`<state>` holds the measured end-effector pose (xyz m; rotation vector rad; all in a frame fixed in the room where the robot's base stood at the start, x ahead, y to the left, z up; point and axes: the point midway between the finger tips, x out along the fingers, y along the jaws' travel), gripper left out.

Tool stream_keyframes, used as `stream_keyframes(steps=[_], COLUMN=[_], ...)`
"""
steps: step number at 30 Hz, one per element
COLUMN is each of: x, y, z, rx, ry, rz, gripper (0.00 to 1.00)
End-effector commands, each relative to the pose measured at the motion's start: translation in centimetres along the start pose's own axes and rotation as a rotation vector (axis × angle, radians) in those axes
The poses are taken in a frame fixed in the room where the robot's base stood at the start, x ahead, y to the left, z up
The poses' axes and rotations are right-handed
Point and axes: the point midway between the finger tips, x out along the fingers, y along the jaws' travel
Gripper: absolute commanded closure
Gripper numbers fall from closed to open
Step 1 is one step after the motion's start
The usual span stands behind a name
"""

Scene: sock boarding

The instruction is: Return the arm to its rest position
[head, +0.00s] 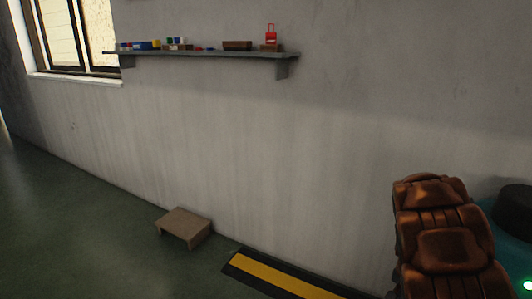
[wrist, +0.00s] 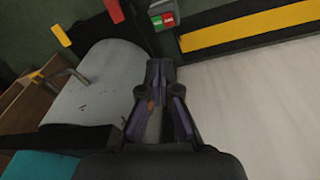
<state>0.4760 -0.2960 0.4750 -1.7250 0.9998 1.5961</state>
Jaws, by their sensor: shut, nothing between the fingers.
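My gripper (wrist: 158,68) shows in the wrist view with its dark fingers together and nothing visible between them. It is over a pale, smooth surface on the right and a grey, rounded panel (wrist: 98,88) on the left. I cannot tell its height above them. The head view does not clearly show the gripper.
In the head view, a shelf (head: 205,55) with small items hangs on the wall. A small step (head: 184,226) and a yellow-black strip (head: 285,280) lie along the wall's foot. A brown segmented object (head: 440,245) stands at right. Open floor (head: 75,235) is at left.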

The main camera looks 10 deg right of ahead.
Motion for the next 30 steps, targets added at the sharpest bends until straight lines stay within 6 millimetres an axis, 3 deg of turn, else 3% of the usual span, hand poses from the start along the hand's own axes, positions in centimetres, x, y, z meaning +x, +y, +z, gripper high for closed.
stream_keyframes(steps=[1, 12, 22, 30], x=[-3.8, -20.3, -32.9, -41.6], y=[-0.1, -0.5, 0.5, 2.9], z=[0.8, 7.9, 15.0, 20.3], rx=[-0.025, -0.206, -0.396, -0.575], ry=[-0.003, -0.046, -0.110, -0.171], rz=[0.001, -0.003, -0.027, -0.051], gripper=[1.00, 1.00, 1.00, 1.00])
